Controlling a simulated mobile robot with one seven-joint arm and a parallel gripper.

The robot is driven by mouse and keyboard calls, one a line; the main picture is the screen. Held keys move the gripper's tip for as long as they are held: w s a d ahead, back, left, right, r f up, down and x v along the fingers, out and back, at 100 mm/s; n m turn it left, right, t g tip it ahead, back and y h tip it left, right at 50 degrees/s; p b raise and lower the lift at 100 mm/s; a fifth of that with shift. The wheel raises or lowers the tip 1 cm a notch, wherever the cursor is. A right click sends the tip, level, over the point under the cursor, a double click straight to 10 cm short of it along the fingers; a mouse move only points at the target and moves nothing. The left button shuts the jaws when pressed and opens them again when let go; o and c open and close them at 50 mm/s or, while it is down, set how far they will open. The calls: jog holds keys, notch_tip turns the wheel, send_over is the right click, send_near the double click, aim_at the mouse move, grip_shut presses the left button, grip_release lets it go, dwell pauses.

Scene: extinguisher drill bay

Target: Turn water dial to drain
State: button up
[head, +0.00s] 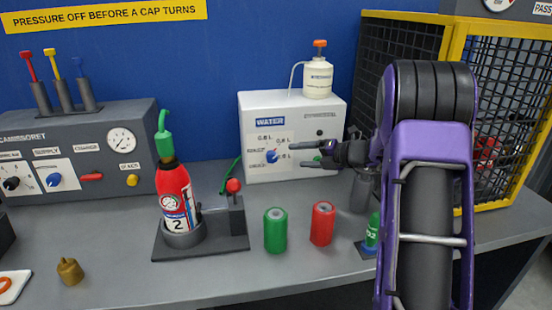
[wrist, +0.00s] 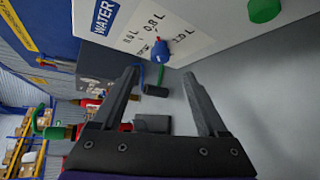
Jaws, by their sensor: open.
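The water dial is a blue knob (head: 272,156) on the white WATER box (head: 330,108). It also shows in the wrist view as a blue knob (wrist: 161,51) beside printed litre marks. I cannot read a drain mark clearly. My gripper (head: 291,159) is in front of the box, its fingers pointing left toward the dial. It is open and empty. In the wrist view, my gripper (wrist: 160,73) has its fingertips spread on either side of the line to the knob, which lies just beyond them and looks untouched.
A red extinguisher (head: 172,190) stands upright in a dark holder at left. Green (head: 276,230) and red (head: 323,223) cylinders stand on the bench in front of the box. A white bottle (head: 318,80) sits on the box. A yellow-framed mesh cage (head: 455,25) is at right.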

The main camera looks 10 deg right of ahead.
aim_at(276, 154)
jog(key=x, duration=1)
jog(key=shift+w+a+b, duration=0.2)
jog(key=shift+w+b, duration=0.05)
jog(key=shift+b, duration=0.15)
grip_shut()
